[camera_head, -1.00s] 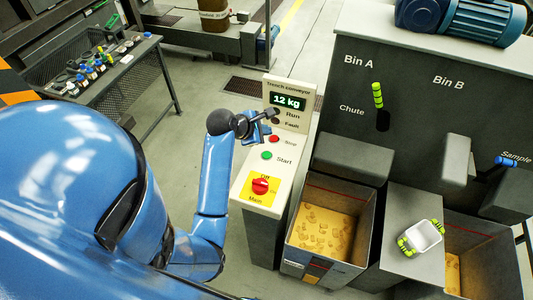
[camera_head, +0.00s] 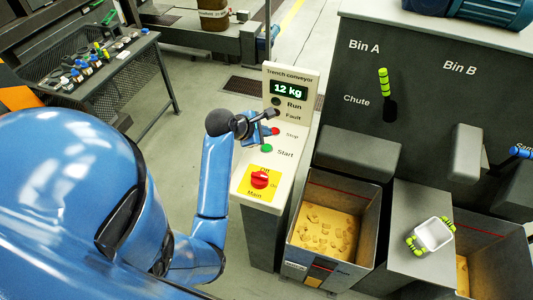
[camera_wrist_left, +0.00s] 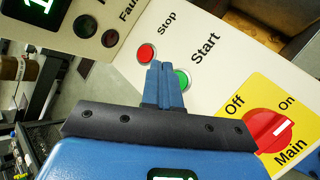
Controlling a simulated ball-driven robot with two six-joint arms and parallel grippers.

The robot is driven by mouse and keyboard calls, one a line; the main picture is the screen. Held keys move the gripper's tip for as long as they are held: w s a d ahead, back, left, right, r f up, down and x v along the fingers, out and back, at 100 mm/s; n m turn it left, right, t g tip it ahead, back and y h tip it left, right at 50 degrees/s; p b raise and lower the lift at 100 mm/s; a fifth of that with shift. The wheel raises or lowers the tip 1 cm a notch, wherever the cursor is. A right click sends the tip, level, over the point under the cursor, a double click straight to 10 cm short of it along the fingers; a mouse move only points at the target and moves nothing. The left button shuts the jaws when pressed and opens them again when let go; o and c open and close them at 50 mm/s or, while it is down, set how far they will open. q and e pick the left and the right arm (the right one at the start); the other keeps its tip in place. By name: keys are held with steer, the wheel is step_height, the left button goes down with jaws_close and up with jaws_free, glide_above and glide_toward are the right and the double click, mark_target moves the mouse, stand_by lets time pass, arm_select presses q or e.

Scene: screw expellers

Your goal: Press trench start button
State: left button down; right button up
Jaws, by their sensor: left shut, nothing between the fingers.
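The trench conveyor panel (camera_head: 283,152) is a pale box with a display reading 12 kg. Its green Start button (camera_head: 267,148) sits below the red Stop button (camera_head: 275,131). My left gripper (camera_head: 270,130) is shut and empty, over the panel near these buttons. In the left wrist view the shut blue fingertips (camera_wrist_left: 162,68) appear between the red Stop button (camera_wrist_left: 146,53) and the green Start button (camera_wrist_left: 182,79), overlapping the green one's left edge. I cannot tell whether they touch the panel. My right gripper is out of view.
A red Main switch on a yellow plate (camera_head: 260,180) lies below the buttons. Bin A (camera_head: 323,232) with yellow pieces stands right of the panel. A white container with green handles (camera_head: 432,235) sits on a grey stand. A tool table (camera_head: 98,68) is at upper left.

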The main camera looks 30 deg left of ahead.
mark_target(265, 149)
arm_select(q)
steer(key=shift+f+b, duration=0.45)
steer(key=shift+f, duration=1.45)
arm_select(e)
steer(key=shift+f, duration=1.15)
arm_select(q)
steer(key=shift+f, duration=0.15)
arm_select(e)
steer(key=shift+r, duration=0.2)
arm_select(q)
steer(key=shift+f, duration=0.25)
steer(key=shift+f, duration=0.45)
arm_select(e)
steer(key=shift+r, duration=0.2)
arm_select(q)
steer(key=shift+r+p, duration=0.85)
steer(key=shift+p, duration=0.55)
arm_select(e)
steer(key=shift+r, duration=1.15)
